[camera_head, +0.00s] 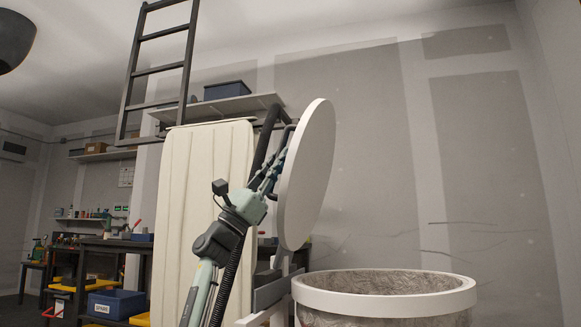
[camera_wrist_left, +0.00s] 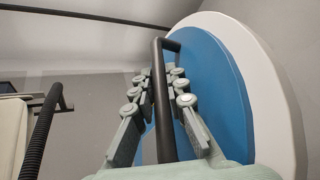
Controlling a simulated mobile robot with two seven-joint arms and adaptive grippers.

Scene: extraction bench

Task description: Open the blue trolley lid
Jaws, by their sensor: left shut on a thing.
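The trolley lid (camera_head: 310,175) is a round disc standing nearly upright above the left side of the round bin (camera_head: 385,285). Its pale underside faces right in the head view. In the left wrist view its top is blue (camera_wrist_left: 218,90) with a white rim (camera_wrist_left: 280,100). My left gripper (camera_head: 272,172) is on the lid's left side, shut on the dark bar handle (camera_wrist_left: 163,100). The bin has a thick white rim and a crinkled grey liner, and its mouth is uncovered. My right gripper is not in view.
A tall cream panel (camera_head: 205,200) stands behind my left arm, with a dark ladder (camera_head: 158,70) above it. A shelf holds a blue box (camera_head: 227,90). Benches with a blue bin (camera_head: 115,304) stand at the left. Space above the bin looks free.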

